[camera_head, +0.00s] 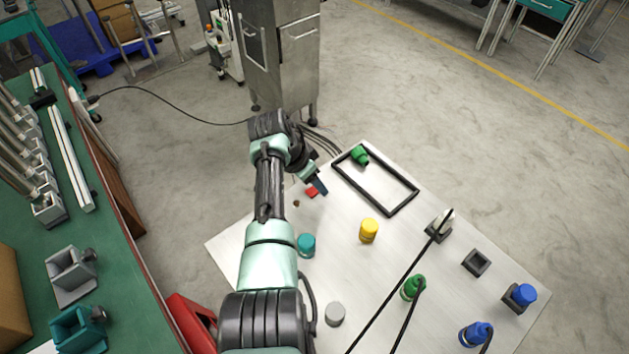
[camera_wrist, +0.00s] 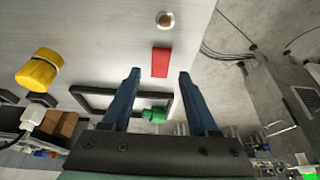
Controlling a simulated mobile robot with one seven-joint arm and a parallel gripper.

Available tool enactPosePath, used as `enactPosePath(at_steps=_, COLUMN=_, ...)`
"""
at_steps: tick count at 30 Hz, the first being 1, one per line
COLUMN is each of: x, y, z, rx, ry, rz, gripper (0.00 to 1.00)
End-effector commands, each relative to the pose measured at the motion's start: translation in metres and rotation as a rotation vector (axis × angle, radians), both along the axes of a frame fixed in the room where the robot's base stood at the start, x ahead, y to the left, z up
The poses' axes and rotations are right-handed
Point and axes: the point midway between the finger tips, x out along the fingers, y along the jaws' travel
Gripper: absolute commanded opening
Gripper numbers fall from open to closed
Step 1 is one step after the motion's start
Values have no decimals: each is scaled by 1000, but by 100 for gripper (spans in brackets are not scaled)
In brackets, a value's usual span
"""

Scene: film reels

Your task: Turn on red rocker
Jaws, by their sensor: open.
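The red rocker (camera_head: 311,191) is a small red piece on the pale panel, near the panel's far left edge in the head view. In the wrist view the red rocker (camera_wrist: 160,62) is a red rectangle, just beyond the gap between the fingertips. My gripper (camera_head: 318,186) is right beside it in the head view and partly covers that spot. In the wrist view my gripper (camera_wrist: 158,73) has its two blue fingers apart, with nothing between them. I cannot tell whether a finger touches the rocker or which way the rocker is tipped.
A round brown button (camera_wrist: 164,19) sits near the rocker. The panel also bears a black frame (camera_head: 404,205) with a green connector (camera_head: 359,155), a yellow knob (camera_head: 369,231), a teal knob (camera_head: 307,244) and blue plugs (camera_head: 525,294). Cables cross its right side.

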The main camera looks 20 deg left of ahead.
Motion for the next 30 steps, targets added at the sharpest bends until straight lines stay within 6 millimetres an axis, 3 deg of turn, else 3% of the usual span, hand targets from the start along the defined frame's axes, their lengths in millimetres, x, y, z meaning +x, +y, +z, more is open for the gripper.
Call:
enactPosePath(at_steps=15, x=3, y=-3, z=-11, rx=0, ry=0, rz=0, gripper=58)
enactPosePath(at_steps=25, x=3, y=-3, z=-11, rx=-1, ry=1, rz=1, gripper=0)
enactPosePath(at_steps=30, x=3, y=-3, z=-11, rx=-1, ry=2, rz=1, gripper=0)
